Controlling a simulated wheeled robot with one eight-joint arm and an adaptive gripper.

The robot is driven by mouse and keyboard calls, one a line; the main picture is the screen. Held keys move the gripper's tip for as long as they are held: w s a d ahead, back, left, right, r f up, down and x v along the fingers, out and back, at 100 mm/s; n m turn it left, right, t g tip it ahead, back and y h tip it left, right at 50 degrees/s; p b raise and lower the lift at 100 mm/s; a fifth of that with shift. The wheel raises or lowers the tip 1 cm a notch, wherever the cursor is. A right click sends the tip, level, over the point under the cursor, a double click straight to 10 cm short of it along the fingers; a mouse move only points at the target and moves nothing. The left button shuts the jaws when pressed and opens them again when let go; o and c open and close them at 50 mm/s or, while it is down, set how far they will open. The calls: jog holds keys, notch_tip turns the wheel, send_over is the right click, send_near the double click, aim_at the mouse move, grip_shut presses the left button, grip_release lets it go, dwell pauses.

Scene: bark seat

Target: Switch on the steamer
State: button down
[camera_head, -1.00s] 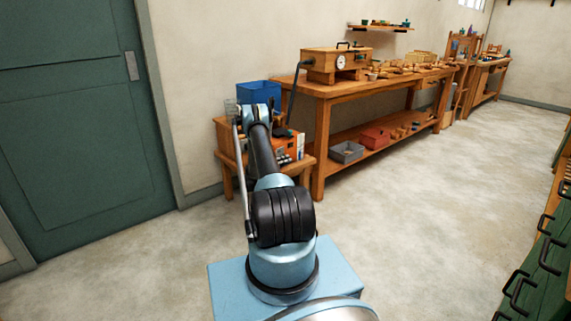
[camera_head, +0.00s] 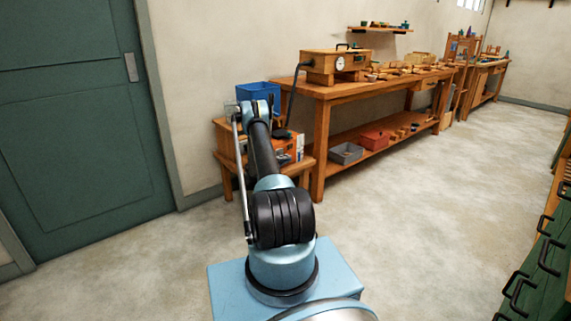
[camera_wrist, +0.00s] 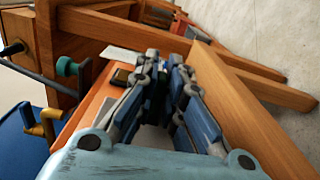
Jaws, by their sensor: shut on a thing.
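The steamer (camera_head: 298,146) is an orange box with a pale front panel. It stands on the small low wooden table, partly behind my arm in the head view. In the wrist view its orange side (camera_wrist: 92,108) shows left of my fingers, with a small dark part with a yellowish face (camera_wrist: 122,78) close by. My gripper (camera_wrist: 165,62) is at the steamer's front, its two fingers drawn close together on a small part of it. The fingers hide what lies between the tips. In the head view my arm hides the gripper.
The small table (camera_head: 228,160) stands beside a long wooden workbench (camera_head: 340,90) that bears a wooden box with a dial (camera_head: 325,64). A blue bin (camera_head: 258,93) is behind the steamer. A grey tray (camera_head: 346,153) and red tray (camera_head: 374,139) are on the lower shelf. The floor is clear.

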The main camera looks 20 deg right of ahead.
jog(key=n, duration=0.1)
jog(key=r+n, duration=0.1)
jog(key=n, duration=0.2)
jog(key=shift+w+a+r+n, duration=0.15)
jog(key=shift+w+r+n, duration=0.1)
jog(key=shift+n, duration=0.15)
dwell(0.4)
jog(key=c, duration=2)
grip_release()
jog(key=shift+o, duration=0.2)
jog(key=v, duration=1.2)
